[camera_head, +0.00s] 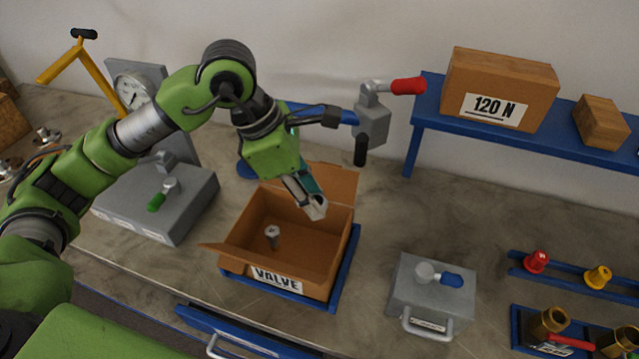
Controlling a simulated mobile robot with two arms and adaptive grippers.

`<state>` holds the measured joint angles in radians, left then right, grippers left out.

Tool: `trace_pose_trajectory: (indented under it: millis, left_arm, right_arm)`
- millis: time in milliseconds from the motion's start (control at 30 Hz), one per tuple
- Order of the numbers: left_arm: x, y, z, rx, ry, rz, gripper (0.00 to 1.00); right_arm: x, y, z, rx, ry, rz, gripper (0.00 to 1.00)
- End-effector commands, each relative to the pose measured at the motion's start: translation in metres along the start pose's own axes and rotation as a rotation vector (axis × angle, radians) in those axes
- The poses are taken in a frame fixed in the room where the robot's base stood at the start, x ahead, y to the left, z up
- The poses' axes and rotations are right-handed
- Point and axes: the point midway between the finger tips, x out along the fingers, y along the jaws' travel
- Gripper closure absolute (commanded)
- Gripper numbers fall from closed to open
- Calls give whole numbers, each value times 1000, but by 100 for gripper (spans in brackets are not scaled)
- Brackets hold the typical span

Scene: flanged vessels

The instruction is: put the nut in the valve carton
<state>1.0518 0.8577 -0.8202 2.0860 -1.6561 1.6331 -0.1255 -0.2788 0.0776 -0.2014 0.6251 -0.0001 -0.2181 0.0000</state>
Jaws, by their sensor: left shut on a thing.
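The valve carton (275,282) is an open brown cardboard box with a "VALVE" label, its flaps folded out, standing on a blue tray. My left gripper (316,208) reaches down over the carton's right part, its fingertips around the height of the rim. It is shut on a small grey metal piece that looks like the nut, mostly hidden by the fingers. A grey bolt-like part (272,236) with a round head stands inside the carton on the left. My right gripper is not in view.
A blue shelf (430,105) with a "120 N" box (502,88) is at the back right. A grey case (432,293) sits right of the carton, with bare table between.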

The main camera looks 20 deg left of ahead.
Motion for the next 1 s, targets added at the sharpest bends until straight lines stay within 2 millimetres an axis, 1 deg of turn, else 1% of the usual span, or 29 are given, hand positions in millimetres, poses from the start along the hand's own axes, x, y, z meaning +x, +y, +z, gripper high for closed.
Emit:
trace_pose_trajectory:
  millis: [33,100,167,300,400,533,667,800,1000]
  left_arm:
    - [6,0,-3,1,0,0,97]
    - [10,-1,-5,2,0,0,97]
    - [11,-1,-5,3,0,0,97]
    - [11,-1,-5,3,-1,0,97]
    - [11,0,-5,3,-1,0,97]
    - [14,0,-6,3,0,0,97]
    - [22,-1,-9,3,0,-1,97]
    - [34,0,-14,2,0,0,97]
    - [53,-1,-22,2,0,-1,97]
  right_arm:
    - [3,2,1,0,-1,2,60]
    - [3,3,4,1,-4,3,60]
    - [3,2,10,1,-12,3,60]
    - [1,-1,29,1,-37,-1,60]
    - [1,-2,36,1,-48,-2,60]
    - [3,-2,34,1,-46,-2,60]
    - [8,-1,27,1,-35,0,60]
    - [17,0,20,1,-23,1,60]
    - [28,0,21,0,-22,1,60]
